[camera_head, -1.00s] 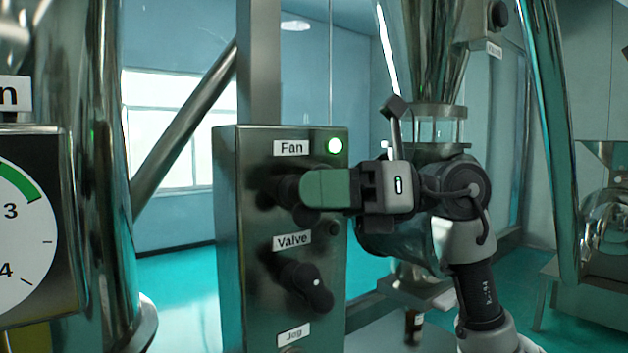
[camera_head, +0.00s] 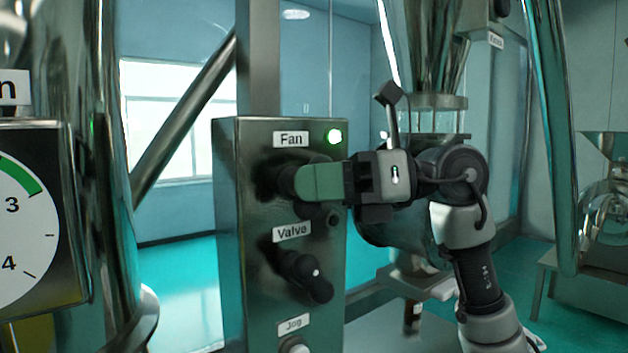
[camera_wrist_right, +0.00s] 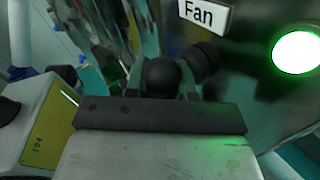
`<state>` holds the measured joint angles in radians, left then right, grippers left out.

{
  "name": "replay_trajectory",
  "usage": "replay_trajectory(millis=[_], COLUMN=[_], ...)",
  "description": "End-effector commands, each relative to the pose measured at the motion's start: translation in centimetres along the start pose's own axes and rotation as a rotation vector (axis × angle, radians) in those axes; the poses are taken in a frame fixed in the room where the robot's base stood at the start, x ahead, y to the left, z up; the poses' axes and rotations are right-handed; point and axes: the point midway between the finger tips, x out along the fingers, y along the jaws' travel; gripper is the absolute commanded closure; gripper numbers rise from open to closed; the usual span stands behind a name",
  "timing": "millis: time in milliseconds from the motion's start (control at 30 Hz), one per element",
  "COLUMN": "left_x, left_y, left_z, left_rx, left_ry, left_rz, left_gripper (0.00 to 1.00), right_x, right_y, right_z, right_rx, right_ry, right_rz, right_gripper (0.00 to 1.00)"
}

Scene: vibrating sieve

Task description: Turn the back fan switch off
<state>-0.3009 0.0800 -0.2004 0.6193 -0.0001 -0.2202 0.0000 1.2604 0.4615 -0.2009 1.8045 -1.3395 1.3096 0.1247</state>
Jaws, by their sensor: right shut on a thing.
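The fan switch (camera_head: 285,180) is a dark rotary knob below the "Fan" label on the steel control box (camera_head: 235,250). A green lamp (camera_head: 334,136) beside the label is lit. My right gripper (camera_head: 303,182) is at the knob, coming from the right, its green fingers covering part of it. In the right wrist view the dark knob (camera_wrist_right: 162,76) sits between the fingers, under the "Fan" label (camera_wrist_right: 204,14), with the lit lamp (camera_wrist_right: 297,52) at the right. The gripper is shut on the knob. My left gripper is out of view.
The valve knob (camera_head: 303,277) sits below on the same box, with a "Jog" button (camera_head: 295,345) under it. A dial gauge (camera_head: 25,220) and steel column stand at the left. A glass and steel hopper (camera_head: 432,60) is behind my right arm.

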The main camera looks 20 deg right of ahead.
Motion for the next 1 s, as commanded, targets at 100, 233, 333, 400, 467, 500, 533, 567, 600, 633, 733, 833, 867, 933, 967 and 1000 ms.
replay_trajectory(millis=[100,233,333,400,467,500,533,567,600,633,733,833,867,933,967,1000], left_x=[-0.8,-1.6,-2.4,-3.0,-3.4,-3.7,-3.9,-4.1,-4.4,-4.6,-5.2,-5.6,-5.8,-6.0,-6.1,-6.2], left_y=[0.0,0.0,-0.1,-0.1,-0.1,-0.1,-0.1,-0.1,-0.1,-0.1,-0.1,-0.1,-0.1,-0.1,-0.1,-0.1], left_z=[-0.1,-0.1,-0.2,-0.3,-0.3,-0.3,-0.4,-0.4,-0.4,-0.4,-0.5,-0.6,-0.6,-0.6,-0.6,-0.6], left_rx=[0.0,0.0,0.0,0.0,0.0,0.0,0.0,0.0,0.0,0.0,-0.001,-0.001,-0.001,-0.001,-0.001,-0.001], left_ry=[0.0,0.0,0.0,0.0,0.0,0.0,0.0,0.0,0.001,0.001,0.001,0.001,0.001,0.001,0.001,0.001], left_rz=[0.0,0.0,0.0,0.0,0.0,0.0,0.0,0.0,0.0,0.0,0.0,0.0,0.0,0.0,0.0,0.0], left_gripper=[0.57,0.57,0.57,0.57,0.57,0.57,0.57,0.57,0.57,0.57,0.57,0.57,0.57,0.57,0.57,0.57], right_x=[-0.1,-0.1,0.0,0.0,0.0,0.0,0.0,0.1,0.1,0.1,0.1,0.2,0.2,0.2,0.2,0.2], right_y=[0.1,0.1,0.2,0.2,0.2,0.2,0.2,0.2,0.2,0.2,0.2,0.3,0.2,0.2,0.2,0.2], right_z=[0.4,0.5,0.5,0.5,0.6,0.5,0.6,0.5,0.5,0.5,0.5,0.4,0.3,0.3,0.3,0.3], right_rx=[-0.032,-0.082,-0.127,-0.161,-0.191,-0.209,-0.224,-0.238,-0.257,-0.272,-0.318,-0.36,-0.371,-0.397,-0.408,-0.42], right_ry=[0.054,0.137,0.213,0.268,0.315,0.347,0.37,0.394,0.426,0.448,0.524,0.594,0.614,0.657,0.673,0.694], right_rz=[-0.019,-0.044,-0.066,-0.082,-0.096,-0.105,-0.111,-0.117,-0.126,-0.133,-0.155,-0.174,-0.18,-0.193,-0.198,-0.204], right_gripper=[0.99,0.99,0.99,0.99,0.99,0.99,0.99,0.99,0.99,0.99,0.99,0.99,0.99,0.99,0.99,0.99])
